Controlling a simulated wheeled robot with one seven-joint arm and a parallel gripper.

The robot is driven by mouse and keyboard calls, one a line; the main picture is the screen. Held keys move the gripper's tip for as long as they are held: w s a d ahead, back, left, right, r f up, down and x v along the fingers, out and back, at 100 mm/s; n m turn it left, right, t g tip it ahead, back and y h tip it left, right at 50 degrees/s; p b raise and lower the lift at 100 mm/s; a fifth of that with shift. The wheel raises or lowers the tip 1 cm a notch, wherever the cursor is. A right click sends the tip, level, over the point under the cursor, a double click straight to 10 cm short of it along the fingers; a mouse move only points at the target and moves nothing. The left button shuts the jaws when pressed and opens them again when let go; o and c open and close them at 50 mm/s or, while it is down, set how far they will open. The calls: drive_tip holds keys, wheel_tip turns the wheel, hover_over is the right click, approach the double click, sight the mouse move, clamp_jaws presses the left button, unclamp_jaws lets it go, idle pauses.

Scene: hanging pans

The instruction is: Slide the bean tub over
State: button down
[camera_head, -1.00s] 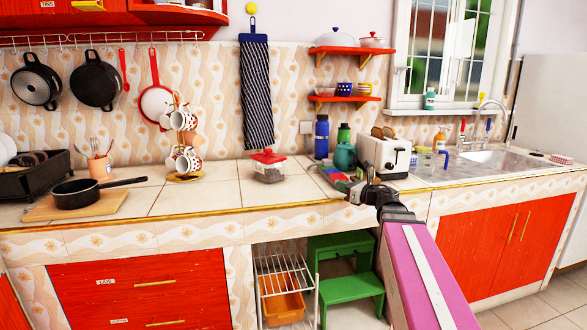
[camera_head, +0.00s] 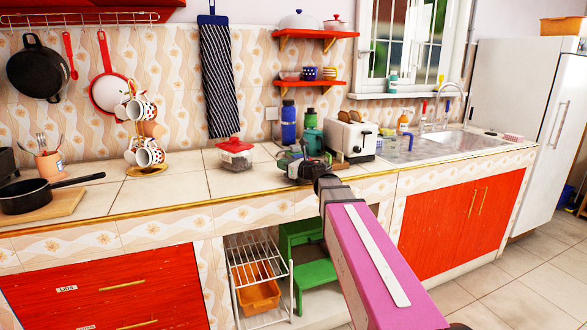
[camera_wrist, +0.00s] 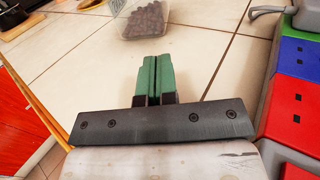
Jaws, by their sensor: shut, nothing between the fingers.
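The bean tub (camera_head: 236,156) is a clear square container with a red lid and dark contents. It stands on the tiled counter, between the mug stand and the toaster. In the wrist view the lower part of the tub (camera_wrist: 146,20) shows at the top, its lid cut off by the frame edge. My gripper (camera_wrist: 153,58) has its two green fingers together with nothing between them. It points toward the tub across bare tiles, apart from it. In the head view my gripper (camera_head: 290,166) is over the counter, to the right of the tub.
The mug stand (camera_head: 147,172) is left of the tub. The toaster (camera_head: 352,140), blue bottle (camera_head: 288,122) and teal jug (camera_head: 313,143) are at the right. In the wrist view, red, blue and green blocks (camera_wrist: 297,95) line the right edge. Tiles left of the tub (camera_head: 195,182) are bare.

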sight(253, 156)
drive_tip(key=x, duration=1.3)
drive_tip(key=x, duration=0.5)
drive_tip(key=shift+w+a, duration=0.25)
drive_tip(key=shift+a, duration=0.05)
drive_tip(key=shift+s, duration=0.1)
